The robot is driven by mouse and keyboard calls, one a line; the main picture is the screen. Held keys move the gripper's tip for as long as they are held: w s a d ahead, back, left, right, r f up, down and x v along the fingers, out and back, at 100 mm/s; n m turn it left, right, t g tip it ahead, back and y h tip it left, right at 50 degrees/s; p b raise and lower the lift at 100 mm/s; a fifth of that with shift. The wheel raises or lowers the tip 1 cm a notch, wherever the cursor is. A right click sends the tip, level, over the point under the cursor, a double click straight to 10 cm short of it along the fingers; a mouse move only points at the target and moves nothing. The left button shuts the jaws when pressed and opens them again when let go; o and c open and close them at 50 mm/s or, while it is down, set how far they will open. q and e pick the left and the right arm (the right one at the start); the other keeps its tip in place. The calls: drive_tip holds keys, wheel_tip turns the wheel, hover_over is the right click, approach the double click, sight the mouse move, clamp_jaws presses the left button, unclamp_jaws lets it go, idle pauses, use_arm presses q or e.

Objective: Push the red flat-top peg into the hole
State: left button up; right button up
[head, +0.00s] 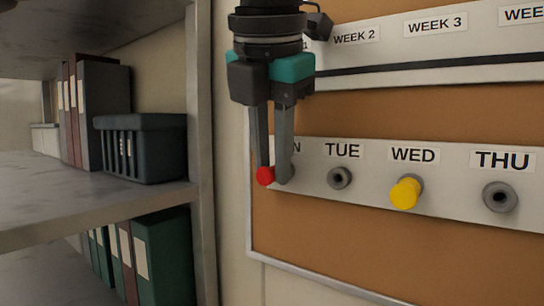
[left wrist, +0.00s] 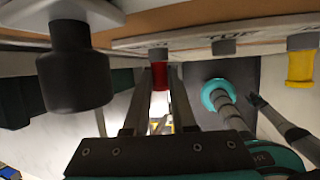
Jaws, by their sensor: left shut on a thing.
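My left gripper (head: 274,174) comes down from the top in the head view, in front of the left end of the lower white day strip (head: 450,190). It is shut on the red peg (head: 265,176), whose red end shows at the fingertips. In the left wrist view the red peg (left wrist: 159,76) sits between the two fingers, its far end at a grey socket (left wrist: 158,54) on the strip. The fingers hide most of that socket and part of its label, ending in N, in the head view. How deep the peg sits cannot be told.
A yellow peg (head: 405,193) stands out from the WED socket. The TUE socket (head: 340,178) and THU socket (head: 500,197) are empty. A second strip (head: 400,50) with WEEK labels is above. A shelf (head: 100,215) with binders and a dark bin (head: 142,148) is at left.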

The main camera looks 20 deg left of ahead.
use_arm(q)
drive_tip(key=shift+s, duration=0.15)
clamp_jaws()
drive_tip(key=shift+s+a+b, duration=0.25)
drive_tip(key=shift+s+b, duration=0.2)
drive_tip(key=shift+b, duration=0.05)
drive_tip(key=shift+s+a, duration=0.1)
drive_tip(key=shift+s, duration=0.2)
drive_tip(key=shift+s+a+b, duration=0.1)
drive_tip(key=shift+s+b, duration=0.2)
drive_tip(key=shift+b, duration=0.15)
drive_tip(key=shift+s, duration=0.1)
drive_tip(key=s, duration=0.1)
drive_tip(key=s+a+b, duration=0.1)
drive_tip(key=shift+s, duration=0.35)
idle(0.5)
